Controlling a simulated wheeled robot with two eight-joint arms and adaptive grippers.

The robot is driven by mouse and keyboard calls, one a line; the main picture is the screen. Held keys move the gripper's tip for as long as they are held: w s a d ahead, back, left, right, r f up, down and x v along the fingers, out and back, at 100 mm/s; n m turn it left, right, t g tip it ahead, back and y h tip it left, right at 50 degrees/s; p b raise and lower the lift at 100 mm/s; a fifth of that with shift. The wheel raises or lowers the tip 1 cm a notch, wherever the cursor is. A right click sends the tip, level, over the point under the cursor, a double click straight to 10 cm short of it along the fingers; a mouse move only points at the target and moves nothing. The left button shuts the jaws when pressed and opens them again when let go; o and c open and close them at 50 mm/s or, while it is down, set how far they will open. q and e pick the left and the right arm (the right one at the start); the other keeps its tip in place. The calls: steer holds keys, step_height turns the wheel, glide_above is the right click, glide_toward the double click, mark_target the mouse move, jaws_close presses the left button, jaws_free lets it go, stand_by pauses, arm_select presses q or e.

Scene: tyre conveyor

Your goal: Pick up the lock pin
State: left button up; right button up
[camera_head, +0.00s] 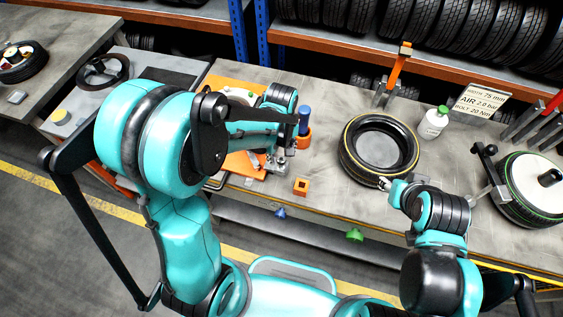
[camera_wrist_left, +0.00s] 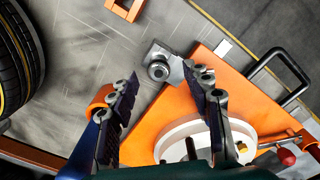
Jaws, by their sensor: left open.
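A metal pin with a round head, which looks like the lock pin (camera_wrist_left: 159,70), stands on a small silver bracket at the corner of an orange plate (camera_wrist_left: 168,118). My left gripper (camera_wrist_left: 162,75) is open above it in the left wrist view. The pin head shows between the two dark ridged fingertips; I cannot tell whether they touch it. In the head view my left gripper (camera_head: 279,160) is low over the bench beside the orange plate (camera_head: 243,164), and the pin is hard to make out there. My right gripper (camera_head: 385,183) is beside the tyre; its finger state is unclear.
A blue-handled tool in an orange holder (camera_head: 304,138) stands close to my left gripper. A small orange square block (camera_head: 301,186) lies near the bench edge. A tyre (camera_head: 378,147), a white bottle (camera_head: 433,123) and an orange upright clamp (camera_head: 397,72) stand rightward.

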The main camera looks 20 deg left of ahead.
mark_target(281, 159)
arm_select(q)
steer(key=f, duration=0.2)
steer(key=f+b, duration=0.1)
steer(key=f, duration=0.1)
steer(key=shift+w+a+f, duration=0.1)
steer(key=shift+w+a, duration=0.05)
steer(key=shift+w, duration=0.2)
steer(key=shift+f, duration=0.3)
steer(key=shift+c, duration=0.2)
jaws_close()
steer(key=shift+r, duration=0.1)
